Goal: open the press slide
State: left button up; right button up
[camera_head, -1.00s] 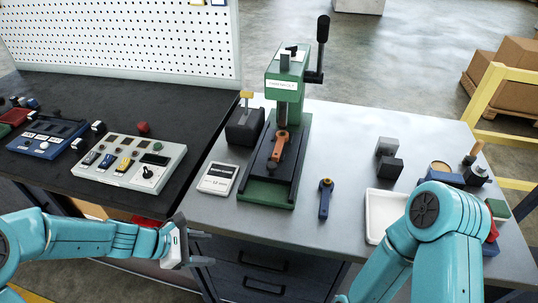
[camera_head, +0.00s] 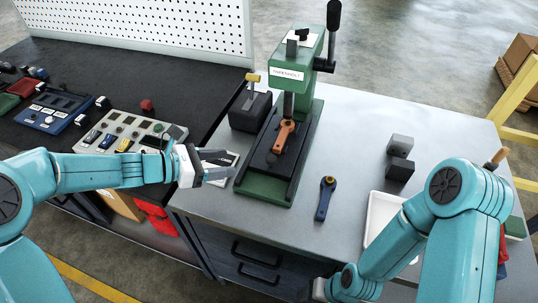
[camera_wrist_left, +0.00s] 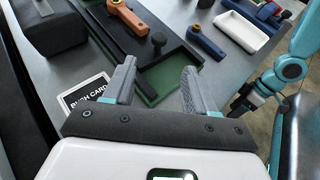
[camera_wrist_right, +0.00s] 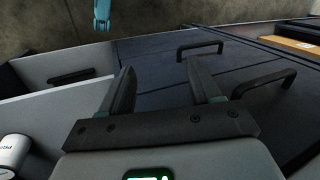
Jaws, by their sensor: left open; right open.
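The green press (camera_head: 299,70) stands on the grey bench with its lever upright at the right. Its dark slide (camera_head: 262,163) lies in the green base, with an orange-handled part (camera_head: 283,137) on it under the ram. A black knob at the slide's front shows in the left wrist view (camera_wrist_left: 158,40). My left gripper (camera_head: 228,167) is open and empty, left of the press base's front and above the card; in its wrist view its fingers (camera_wrist_left: 160,72) point toward the knob, apart from it. My right gripper (camera_wrist_right: 160,70) is open and empty, low before the drawers.
A white card (camera_wrist_left: 88,92) lies beside the press, partly hidden by my left gripper. A dark block with a yellow-topped part (camera_head: 250,108) stands left of the press. A blue-handled part (camera_head: 325,198), dark blocks (camera_head: 399,158) and a white tray (camera_head: 381,213) lie to the right. Drawer handles (camera_head: 258,254) stick out below.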

aim_at(269, 159)
pick_arm(q)
jog(key=p+x, duration=0.1)
jog(key=x, duration=1.1)
jog(key=shift+w+d+f, duration=0.1)
jog(key=shift+w+f, duration=0.05)
jog(key=shift+f, duration=0.15)
jog(key=shift+w+d+f+p, duration=0.1)
jog(key=shift+d+p, duration=0.15)
jog(key=shift+p, duration=0.05)
jog(key=shift+d, duration=0.25)
jog(key=shift+f, duration=0.1)
